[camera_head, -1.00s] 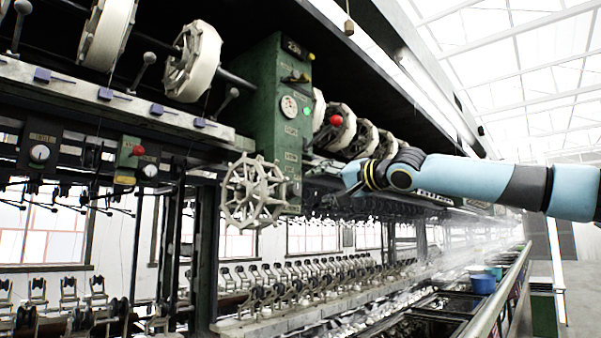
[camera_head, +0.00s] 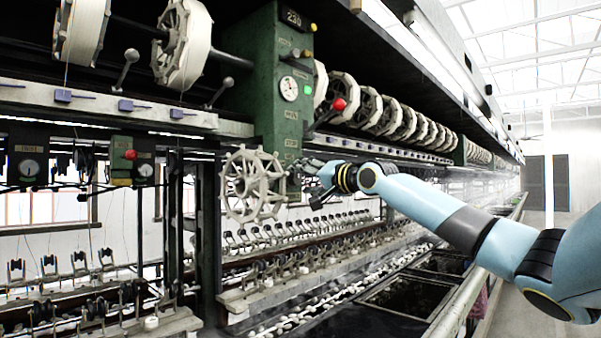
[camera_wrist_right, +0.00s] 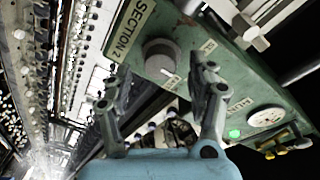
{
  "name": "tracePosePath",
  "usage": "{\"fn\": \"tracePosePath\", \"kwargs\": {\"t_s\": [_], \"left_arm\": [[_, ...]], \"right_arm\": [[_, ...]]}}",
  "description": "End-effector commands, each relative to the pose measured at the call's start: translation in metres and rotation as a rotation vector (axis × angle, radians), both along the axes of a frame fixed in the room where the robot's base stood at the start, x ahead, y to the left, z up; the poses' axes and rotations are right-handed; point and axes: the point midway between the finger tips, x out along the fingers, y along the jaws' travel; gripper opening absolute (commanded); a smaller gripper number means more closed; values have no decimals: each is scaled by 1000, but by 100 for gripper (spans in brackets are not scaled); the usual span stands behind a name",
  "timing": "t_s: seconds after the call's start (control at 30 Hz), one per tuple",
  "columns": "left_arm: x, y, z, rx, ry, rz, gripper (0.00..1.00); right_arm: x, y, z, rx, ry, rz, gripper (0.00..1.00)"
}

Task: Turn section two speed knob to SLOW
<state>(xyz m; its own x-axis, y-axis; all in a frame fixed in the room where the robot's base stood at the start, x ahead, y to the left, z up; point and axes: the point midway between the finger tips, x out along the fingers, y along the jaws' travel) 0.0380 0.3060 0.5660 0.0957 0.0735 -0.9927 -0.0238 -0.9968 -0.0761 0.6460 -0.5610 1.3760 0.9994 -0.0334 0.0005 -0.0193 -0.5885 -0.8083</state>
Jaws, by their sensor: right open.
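The section two speed knob (camera_wrist_right: 159,54) is a round grey knob on a green panel (camera_wrist_right: 183,35) in the right wrist view. It sits beside the "SECTION 2" label (camera_wrist_right: 127,30), with a small white mark at its lower edge. A partly hidden label starting "SL" (camera_wrist_right: 208,47) is to its right. My right gripper (camera_wrist_right: 162,76) is open, its two fingers apart on either side of the knob in the picture. I cannot tell whether they touch it. In the head view my right gripper (camera_head: 308,168) is at the lower part of the green cabinet (camera_head: 287,115); the knob is not discernible there.
A spoked handwheel (camera_head: 252,185) is just left of my right gripper. A red-balled lever (camera_head: 338,104) sticks out above it. White reels (camera_head: 342,88) line the machine. A green light (camera_wrist_right: 234,133) shows on the panel. An aisle is open at the far right.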

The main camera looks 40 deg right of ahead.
Motion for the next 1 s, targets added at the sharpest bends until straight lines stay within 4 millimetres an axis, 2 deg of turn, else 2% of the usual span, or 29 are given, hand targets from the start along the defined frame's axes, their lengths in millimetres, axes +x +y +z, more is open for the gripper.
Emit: {"fn": "tracePosePath", "kwargs": {"t_s": [0.2,0.47,0.57,0.9,1.0], "left_arm": [[0,0,-3,0,0,0,0],[0,0,-3,0,0,0,0],[0,0,-3,0,0,0,0],[0,0,-3,0,0,0,0],[0,0,-3,0,-1,0,0]], "right_arm": [[14,1,-2,1,2,4,58],[15,1,-1,-1,2,5,58],[15,1,-1,-1,2,4,48],[14,1,-1,-1,2,4,3],[14,1,-1,-3,2,4,3]]}}
